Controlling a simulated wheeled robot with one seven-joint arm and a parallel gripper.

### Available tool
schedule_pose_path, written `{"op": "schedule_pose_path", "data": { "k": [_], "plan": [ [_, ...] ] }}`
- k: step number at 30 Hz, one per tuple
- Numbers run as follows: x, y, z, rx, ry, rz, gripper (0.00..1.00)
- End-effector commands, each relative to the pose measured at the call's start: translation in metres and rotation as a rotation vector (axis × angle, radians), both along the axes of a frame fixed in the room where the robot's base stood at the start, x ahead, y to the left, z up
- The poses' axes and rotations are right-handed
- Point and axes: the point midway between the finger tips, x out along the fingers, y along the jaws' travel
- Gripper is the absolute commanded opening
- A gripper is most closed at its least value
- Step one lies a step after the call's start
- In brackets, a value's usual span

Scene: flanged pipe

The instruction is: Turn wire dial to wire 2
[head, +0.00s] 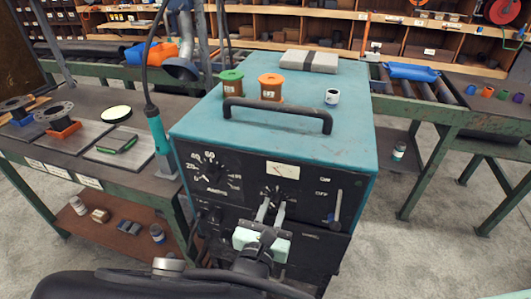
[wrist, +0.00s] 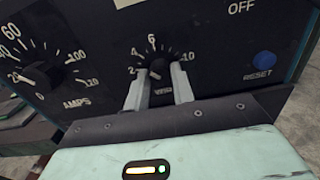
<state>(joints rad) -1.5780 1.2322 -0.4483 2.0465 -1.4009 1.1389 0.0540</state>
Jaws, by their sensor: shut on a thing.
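The wire dial (wrist: 157,66) is a small black knob on the black front panel (wrist: 100,60) of a teal welding machine. White marks 2, 4, 6 and 10 run around it, with a WIRE label partly hidden below. My gripper (wrist: 158,80) has its two grey fingertips on either side of the knob and is shut on it. Which mark the dial points to is too small to tell. In the head view the dial (head: 272,194) shows small between the fingers, and my gripper's pale green body hides the panel below.
The amps dial (wrist: 30,76) sits left of the wire dial. A blue reset button (wrist: 264,59) is at the right. An on/off lever (head: 337,208) is on the panel's right side. A black handle (head: 278,109) and two spools stand on the machine's top.

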Motion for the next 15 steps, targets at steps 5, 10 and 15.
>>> {"op": "schedule_pose_path", "data": {
  "k": [5, 10, 15],
  "plan": [
    [-0.0001, -0.0001, 0.0019, -0.102, 0.038, -0.001, 0.02],
    [0.0, 0.0001, 0.0019, -0.23, 0.085, 0.0, 0.02],
    [-0.0003, 0.0006, 0.0011, -0.356, 0.132, 0.0, 0.02]
  ]
}}
